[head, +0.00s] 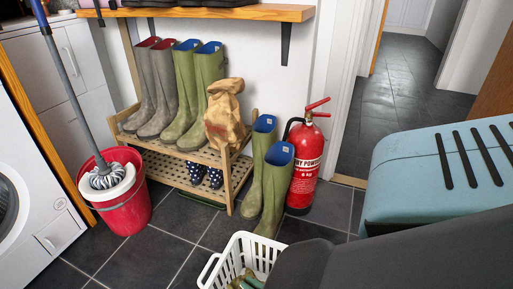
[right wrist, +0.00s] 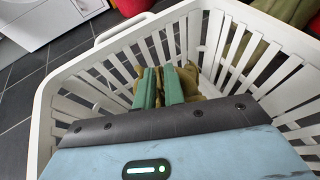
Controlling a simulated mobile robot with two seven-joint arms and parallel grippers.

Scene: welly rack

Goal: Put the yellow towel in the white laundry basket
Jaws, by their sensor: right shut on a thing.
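The white laundry basket (head: 237,247) stands on the floor at the bottom centre of the head view, partly hidden by my right arm. Its slatted walls (right wrist: 45,110) surround my right gripper (right wrist: 164,86) in the right wrist view. The green fingers are closed on the yellow towel (right wrist: 190,77), which looks crumpled and olive-yellow down inside the basket. Most of the towel is hidden by the fingers and wrist. In the head view, only a bit of the fingers shows over the basket. My left gripper is not in view.
Green wellies (head: 275,178) stand just behind the basket, beside a red fire extinguisher (head: 306,172). A wooden rack (head: 205,155) holds more boots and a brown paper bag (head: 225,115). A red mop bucket (head: 125,205) stands left. Dark tiles are clear between bucket and basket.

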